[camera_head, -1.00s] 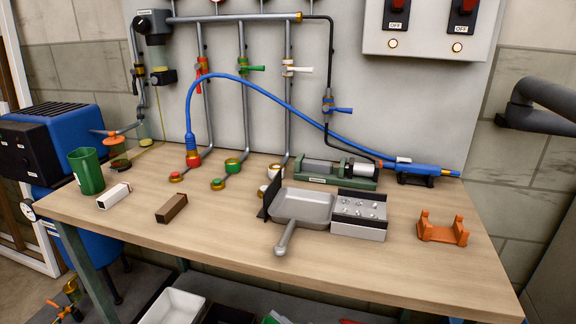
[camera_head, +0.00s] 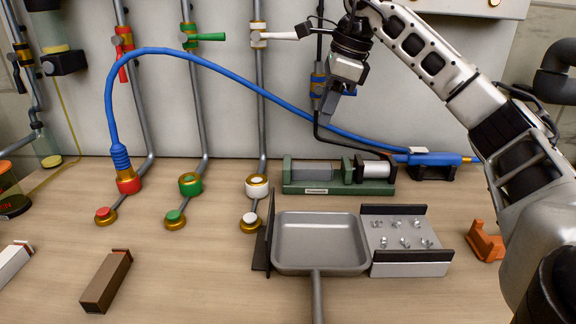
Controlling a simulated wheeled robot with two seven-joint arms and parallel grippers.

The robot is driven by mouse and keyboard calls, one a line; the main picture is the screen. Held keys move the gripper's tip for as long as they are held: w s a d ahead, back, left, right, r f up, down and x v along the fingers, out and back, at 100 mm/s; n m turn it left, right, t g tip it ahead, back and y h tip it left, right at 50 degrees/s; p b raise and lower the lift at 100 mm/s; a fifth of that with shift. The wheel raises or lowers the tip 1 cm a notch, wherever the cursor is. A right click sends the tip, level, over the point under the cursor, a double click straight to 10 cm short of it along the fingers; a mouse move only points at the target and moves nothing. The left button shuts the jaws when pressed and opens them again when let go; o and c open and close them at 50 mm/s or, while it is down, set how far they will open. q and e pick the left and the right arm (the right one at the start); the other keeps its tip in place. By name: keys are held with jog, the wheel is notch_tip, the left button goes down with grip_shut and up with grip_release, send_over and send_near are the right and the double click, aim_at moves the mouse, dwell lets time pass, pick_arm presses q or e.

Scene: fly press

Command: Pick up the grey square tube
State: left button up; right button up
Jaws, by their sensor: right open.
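A pale grey-white square tube (camera_head: 14,262) lies on the bench at the far left, partly cut off by the picture edge. A brown square-section bar (camera_head: 106,281) lies to its right, with clear wood between them. My right gripper (camera_head: 331,103) is raised in front of the back wall, above the green vise-like device and far to the right of the tube. It is open, with nothing seen in it, and its fingers are small and partly overlap in this view. My left gripper is not in view.
A grey pan (camera_head: 320,241) stands mid-bench beside a metal block with several studs (camera_head: 400,233). A green device (camera_head: 338,175), a blue torch (camera_head: 432,158) and an orange holder (camera_head: 486,241) sit behind and right. A blue hose (camera_head: 205,60) arches across the back.

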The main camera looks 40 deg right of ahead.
jog(key=d, duration=0.2)
jog(key=b, duration=0.1)
send_over(315, 166)
jog(key=s, duration=0.2)
jog(key=f, duration=0.8)
jog(key=shift+w+f, duration=0.15)
jog(key=shift+w, duration=0.05)
jog(key=x, duration=0.6)
jog(key=shift+s+d+f+b, duration=0.1)
jog(key=shift+d+f+b, duration=0.15)
jog(key=shift+d+b, duration=0.05)
grip_shut()
jog(key=shift+r, duration=0.15)
